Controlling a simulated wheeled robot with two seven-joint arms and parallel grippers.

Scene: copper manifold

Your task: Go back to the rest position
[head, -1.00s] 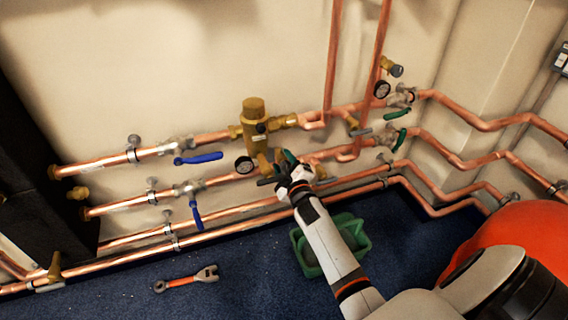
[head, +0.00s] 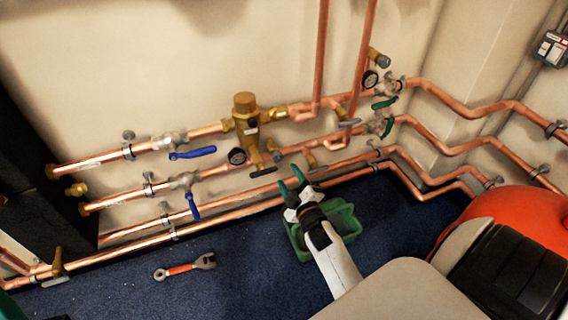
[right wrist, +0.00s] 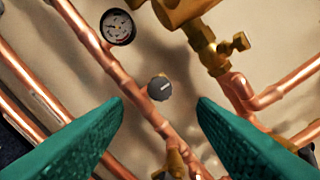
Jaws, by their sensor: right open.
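My right gripper (head: 291,181) is open and empty in the head view. It is in front of the lower copper pipes, below the brass mixing valve (head: 247,122), and apart from it. In the right wrist view its two green fingers (right wrist: 160,125) are spread wide, with a copper pipe (right wrist: 135,92) and a grey round knob (right wrist: 159,88) behind the gap. A pressure gauge (right wrist: 117,27) shows at the upper left there.
A green crate (head: 347,221) stands on the blue floor behind my right forearm. An orange-handled wrench (head: 184,267) lies on the floor. Blue lever handles (head: 193,153) and green ones (head: 388,125) stick out from the pipes. An orange rounded object (head: 520,215) is at the right.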

